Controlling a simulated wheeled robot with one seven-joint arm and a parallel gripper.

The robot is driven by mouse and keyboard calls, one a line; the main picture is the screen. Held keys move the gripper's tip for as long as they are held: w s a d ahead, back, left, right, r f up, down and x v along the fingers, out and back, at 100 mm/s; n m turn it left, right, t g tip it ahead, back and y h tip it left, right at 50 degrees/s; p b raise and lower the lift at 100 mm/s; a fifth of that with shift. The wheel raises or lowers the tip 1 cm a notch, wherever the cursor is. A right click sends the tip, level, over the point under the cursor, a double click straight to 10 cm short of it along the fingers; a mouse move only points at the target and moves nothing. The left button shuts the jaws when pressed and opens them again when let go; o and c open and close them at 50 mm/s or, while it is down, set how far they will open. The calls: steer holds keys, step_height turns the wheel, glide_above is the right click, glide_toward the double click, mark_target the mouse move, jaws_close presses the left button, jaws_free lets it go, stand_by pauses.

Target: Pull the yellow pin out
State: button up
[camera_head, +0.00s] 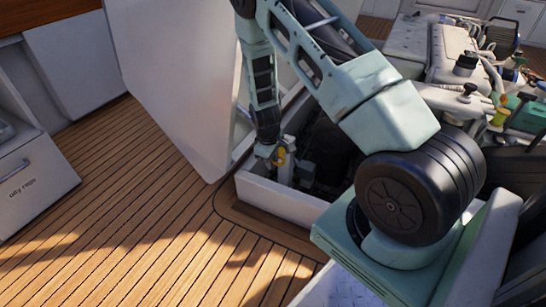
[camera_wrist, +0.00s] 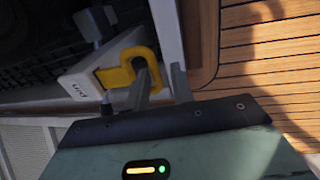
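The yellow pin (camera_wrist: 115,77) shows in the wrist view as a bent, hook-like handle beside a pale block with a small label. In the head view the yellow pin (camera_head: 281,157) is a small patch at the hatch edge, partly hidden by my gripper (camera_head: 268,153). In the wrist view my gripper (camera_wrist: 163,82) has one grey finger in the handle's opening and the other just outside its right side. A narrow gap shows between the outer finger and the yellow bar, so the fingers look open around it. The pin's inner end is hidden.
The open hatch has a white rim (camera_head: 275,196) and dark machinery inside. A large white panel (camera_head: 170,85) stands upright behind it. An engine (camera_head: 440,50) is at the upper right. Teak decking (camera_head: 120,215) lies clear to the left.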

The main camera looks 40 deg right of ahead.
step_height(320, 180, up, 17)
steer(key=a+p, duration=0.2)
steer(key=p, duration=0.5)
steer(key=shift+s+a+p, duration=0.3)
steer(key=shift+s+a, duration=0.05)
steer(key=shift+s, duration=0.1)
steer(key=shift+r, duration=0.1)
steer(key=s+a+r+n+y, duration=0.1)
steer(key=s+a+r, duration=0.1)
steer(key=a+r, duration=0.35)
steer(key=s+a+r+y, duration=0.1)
steer(key=s+a+r, duration=0.1)
steer(key=a, duration=0.7)
steer(key=s+a+r+n+y, duration=0.1)
steer(key=s+a+r, duration=0.25)
steer(key=a, duration=0.35)
steer(key=s+a+r+n, duration=0.1)
steer(key=s+a+r, duration=0.35)
steer(key=s, duration=0.35)
steer(key=s+a+r+n, duration=0.1)
steer(key=s+a+r, duration=0.35)
steer(key=s, duration=0.45)
step_height(320, 180, up, 35)
steer(key=p, duration=3.5)
steer(key=shift+r+g, duration=0.15)
steer(key=shift+g, duration=0.15)
